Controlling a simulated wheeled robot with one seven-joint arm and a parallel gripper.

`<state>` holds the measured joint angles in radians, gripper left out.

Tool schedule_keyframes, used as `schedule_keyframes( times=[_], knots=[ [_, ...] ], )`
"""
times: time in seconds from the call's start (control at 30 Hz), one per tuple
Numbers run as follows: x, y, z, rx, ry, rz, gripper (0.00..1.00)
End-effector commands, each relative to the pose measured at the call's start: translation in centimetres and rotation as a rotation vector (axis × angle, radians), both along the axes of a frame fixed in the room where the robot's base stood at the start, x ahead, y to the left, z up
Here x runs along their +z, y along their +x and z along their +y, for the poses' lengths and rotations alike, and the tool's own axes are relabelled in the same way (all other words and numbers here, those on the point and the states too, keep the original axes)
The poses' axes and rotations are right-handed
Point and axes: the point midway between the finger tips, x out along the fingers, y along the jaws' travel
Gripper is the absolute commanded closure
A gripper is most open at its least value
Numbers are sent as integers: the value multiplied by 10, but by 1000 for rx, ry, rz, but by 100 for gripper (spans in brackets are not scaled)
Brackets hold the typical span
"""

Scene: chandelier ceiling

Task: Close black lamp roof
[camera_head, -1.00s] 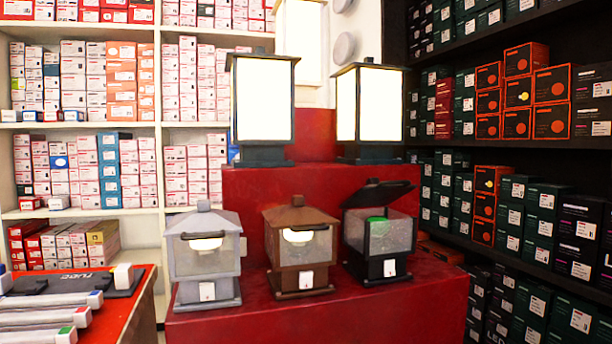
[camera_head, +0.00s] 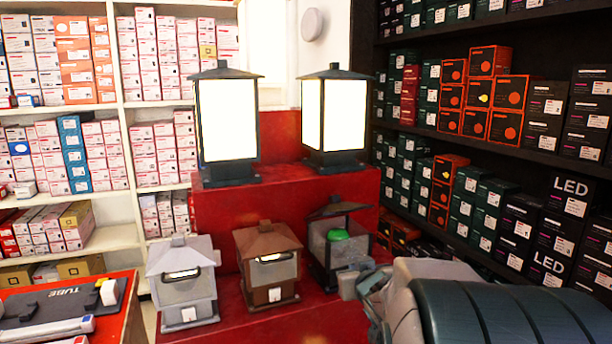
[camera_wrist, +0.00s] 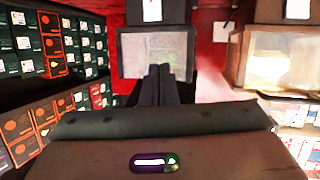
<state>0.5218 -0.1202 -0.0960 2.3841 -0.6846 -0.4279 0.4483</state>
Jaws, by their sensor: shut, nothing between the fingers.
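The black lamp (camera_head: 318,246) stands on the red step at the right end of the row of small lamps. It has clear panels and a green thing inside. Its black roof (camera_head: 340,210) is tilted up, with a gap above the body. My gripper is at the front of this lamp, low on its right side in the head view, where my arm hides part of the body. In the wrist view my gripper (camera_wrist: 160,72) is shut and empty, its dark fingertips in front of the lamp's panel (camera_wrist: 135,45). The roof is not clearly visible there.
A brown lamp (camera_head: 268,245) stands close on the left, with a grey lamp (camera_head: 183,270) beyond it. Two tall lit lamps (camera_head: 228,115) stand on the higher red step behind. A black shelf of boxes (camera_head: 490,210) lines the right side. A table (camera_head: 115,325) is at lower left.

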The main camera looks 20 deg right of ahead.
Motion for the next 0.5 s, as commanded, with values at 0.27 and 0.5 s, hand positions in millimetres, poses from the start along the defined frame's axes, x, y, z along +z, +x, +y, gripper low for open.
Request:
schedule_keyframes(
  times=[0.27,0.5],
  knots=[
    [122,-7,-36,142,-11,-260,100],
    [159,-19,-40,239,10,-360,100]
  ],
)
